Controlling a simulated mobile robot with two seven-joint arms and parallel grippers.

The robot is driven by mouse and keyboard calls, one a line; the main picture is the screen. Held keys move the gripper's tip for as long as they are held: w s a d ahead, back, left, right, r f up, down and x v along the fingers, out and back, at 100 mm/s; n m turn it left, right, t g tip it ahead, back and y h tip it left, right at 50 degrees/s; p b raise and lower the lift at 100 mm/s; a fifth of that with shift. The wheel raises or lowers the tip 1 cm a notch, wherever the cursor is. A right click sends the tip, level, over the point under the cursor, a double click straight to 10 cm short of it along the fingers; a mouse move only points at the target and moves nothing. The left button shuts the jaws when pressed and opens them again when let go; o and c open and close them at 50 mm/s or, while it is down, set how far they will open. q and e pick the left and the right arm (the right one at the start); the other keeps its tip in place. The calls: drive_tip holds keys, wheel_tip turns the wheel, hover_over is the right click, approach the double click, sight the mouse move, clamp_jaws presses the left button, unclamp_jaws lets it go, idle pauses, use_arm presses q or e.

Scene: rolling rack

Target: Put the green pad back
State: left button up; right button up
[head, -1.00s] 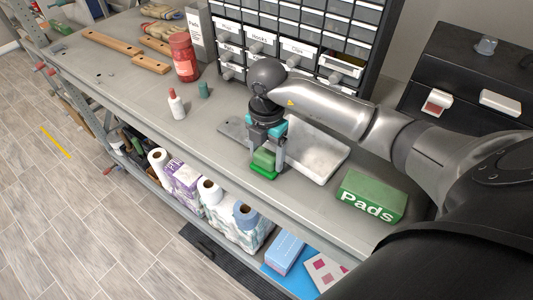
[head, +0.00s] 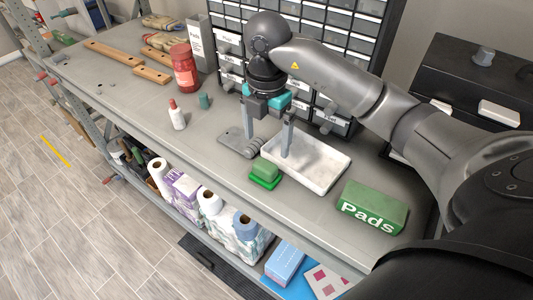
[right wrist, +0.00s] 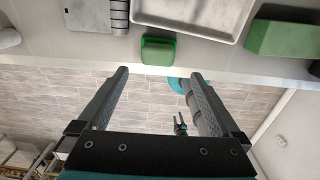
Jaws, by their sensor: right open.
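The green pad (head: 265,169) sits on the bench top near its front edge, left of the white tray and apart from the gripper. A brighter green flat layer shows under it; I cannot tell whether that is part of the pad. The pad also shows in the right wrist view (right wrist: 158,50), beyond the fingertips. My right gripper (head: 268,139) is open and empty, above and behind the pad; its fingers show in the right wrist view (right wrist: 158,73). The green box marked "Pads" (head: 372,207) lies at the right of the bench.
The shallow white tray (head: 325,172) lies right of the pad, with a grey flat tool (head: 237,143) to its left. A small-drawer cabinet (head: 345,60) stands behind. A white bottle (head: 177,116) and red jar (head: 184,68) stand left.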

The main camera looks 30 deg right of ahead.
drive_tip(key=shift+r, duration=1.4)
